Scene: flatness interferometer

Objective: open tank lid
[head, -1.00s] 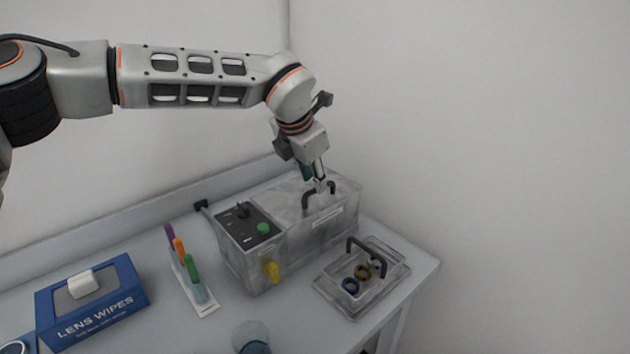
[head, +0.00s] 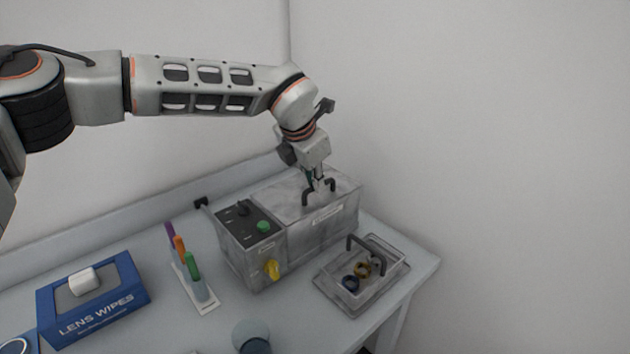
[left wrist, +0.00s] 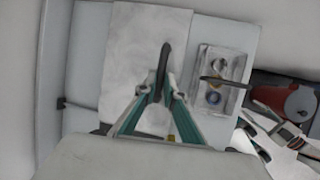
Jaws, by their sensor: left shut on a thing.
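The tank (head: 325,232) is a grey metal box at the back right of the bench, with a control panel (head: 247,225) on its left part. Its flat lid (head: 285,197) lies closed on top and carries a black bar handle (head: 305,199). My left gripper (head: 319,188) is above the lid, pointing down, with its fingertips at the handle. The left wrist view shows the two fingers (left wrist: 159,96) on either side of the handle (left wrist: 164,60), shut on it. The fingers hide part of the handle.
A clear tray (head: 335,300) with a black handle and several rings stands right of the tank, near the bench edge. A rack of coloured pens (head: 205,300) and a blue lens wipes box (head: 92,305) stand to the left. A round-topped object (head: 251,335) is in front.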

